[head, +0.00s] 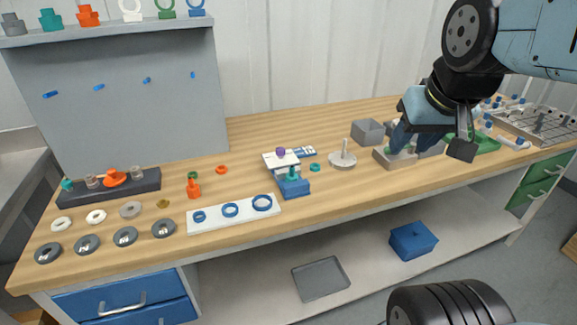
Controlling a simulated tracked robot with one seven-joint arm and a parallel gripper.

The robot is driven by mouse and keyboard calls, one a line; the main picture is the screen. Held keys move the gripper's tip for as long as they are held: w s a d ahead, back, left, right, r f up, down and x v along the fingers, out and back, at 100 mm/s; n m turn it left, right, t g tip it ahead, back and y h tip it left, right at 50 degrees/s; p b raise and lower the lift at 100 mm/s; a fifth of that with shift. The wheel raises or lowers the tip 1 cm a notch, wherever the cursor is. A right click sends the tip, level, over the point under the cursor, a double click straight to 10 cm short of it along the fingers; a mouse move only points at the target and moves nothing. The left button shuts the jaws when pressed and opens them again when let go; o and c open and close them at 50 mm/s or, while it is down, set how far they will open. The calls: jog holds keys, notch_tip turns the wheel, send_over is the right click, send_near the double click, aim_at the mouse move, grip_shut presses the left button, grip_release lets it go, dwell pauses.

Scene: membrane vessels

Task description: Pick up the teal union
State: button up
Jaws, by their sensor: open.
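Several teal pieces show, and I cannot tell for sure which is the union. A teal fitting (292,173) stands on a blue block on the bench, near the middle. A small teal ring (315,167) lies flat just right of it. A teal piece (67,184) sits at the left end of a dark rack, and a larger teal fitting (50,19) stands on the upper shelf. My gripper (432,143) is open at the right, above grey bins, well to the right of all of these. Nothing is seen between its fingers.
A white plate with blue rings (230,210) lies at the bench's front. Grey numbered discs (125,236) and an orange fitting (193,187) are to the left. A grey post on a disc (343,157) and a grey box (368,131) stand between the blue block and my gripper.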

jog(key=shift+w, duration=0.25)
jog(key=shift+o, duration=0.2)
jog(key=shift+o, duration=1)
jog(key=shift+w+a, duration=0.1)
jog(key=shift+w, duration=0.3)
jog(key=n+g+y, duration=0.1)
jog(key=n+g, duration=0.2)
jog(key=n, duration=0.2)
send_over(292, 175)
jog(key=f, duration=2)
jog(key=shift+d+f, duration=0.4)
jog(key=shift+x, duration=2.85)
jog(key=shift+s+a, duration=0.1)
jog(key=shift+s, duration=0.15)
